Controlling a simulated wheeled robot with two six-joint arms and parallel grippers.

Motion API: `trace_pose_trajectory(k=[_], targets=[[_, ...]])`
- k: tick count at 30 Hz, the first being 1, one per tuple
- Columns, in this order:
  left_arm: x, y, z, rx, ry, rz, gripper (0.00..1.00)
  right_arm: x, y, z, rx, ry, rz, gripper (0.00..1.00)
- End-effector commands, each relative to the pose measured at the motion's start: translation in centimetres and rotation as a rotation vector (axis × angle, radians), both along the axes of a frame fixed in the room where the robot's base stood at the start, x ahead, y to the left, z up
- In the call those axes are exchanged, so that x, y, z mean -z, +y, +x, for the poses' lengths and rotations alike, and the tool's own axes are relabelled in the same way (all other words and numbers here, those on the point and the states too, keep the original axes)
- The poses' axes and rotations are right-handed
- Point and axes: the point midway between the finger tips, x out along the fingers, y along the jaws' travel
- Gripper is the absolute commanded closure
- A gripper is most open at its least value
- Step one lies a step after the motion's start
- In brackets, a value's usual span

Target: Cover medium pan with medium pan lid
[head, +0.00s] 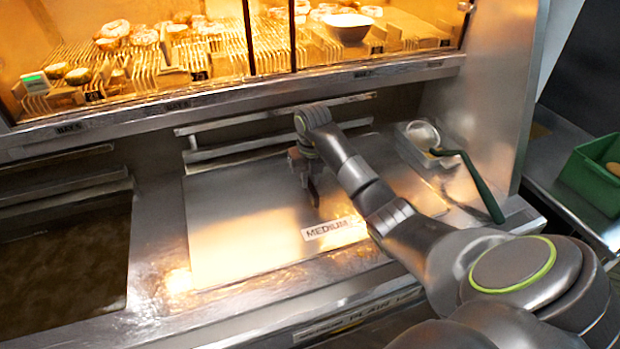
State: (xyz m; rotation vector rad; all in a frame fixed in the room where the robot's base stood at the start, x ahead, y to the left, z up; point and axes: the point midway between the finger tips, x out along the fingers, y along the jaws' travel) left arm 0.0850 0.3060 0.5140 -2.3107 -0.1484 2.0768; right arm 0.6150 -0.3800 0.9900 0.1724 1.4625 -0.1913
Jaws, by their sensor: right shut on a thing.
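The medium pan lid (240,222) is a flat metal plate with a white "MEDIUM" label near its front right. It lies about flat over the middle bay of the range, right of an open oil pan. The medium pan is hidden under it, and I cannot tell whether the lid's edges rest fully on the rim. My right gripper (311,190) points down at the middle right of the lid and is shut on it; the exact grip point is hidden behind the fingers. My left gripper is not in view.
An open pan of dark oil (70,255) is at the left. A ladle with a dark green handle (478,185) lies at the right. A lit display case with doughnuts (145,38) stands behind. A green bin (590,175) is at the far right.

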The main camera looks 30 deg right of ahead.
Motion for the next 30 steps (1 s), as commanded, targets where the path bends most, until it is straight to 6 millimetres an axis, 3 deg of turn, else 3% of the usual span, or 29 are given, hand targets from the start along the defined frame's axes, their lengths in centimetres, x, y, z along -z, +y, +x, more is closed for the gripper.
trace_pose_trajectory(k=[11,12,17,23,25,30], targets=[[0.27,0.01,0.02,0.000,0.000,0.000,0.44,0.79,0.10,-0.22,0.000,0.007,0.004,1.00],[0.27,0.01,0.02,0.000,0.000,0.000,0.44,0.82,0.11,-0.24,0.001,0.008,0.004,0.80],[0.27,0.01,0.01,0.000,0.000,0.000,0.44,0.71,0.09,-0.18,0.000,0.006,0.004,0.59],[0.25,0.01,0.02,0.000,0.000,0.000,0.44,0.59,0.05,-0.13,0.000,0.005,0.002,0.58],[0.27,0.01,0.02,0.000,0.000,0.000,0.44,0.77,0.04,-0.23,0.001,0.008,0.003,0.49],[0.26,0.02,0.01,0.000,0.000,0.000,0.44,0.65,0.04,-0.17,0.001,0.006,0.002,0.49]])
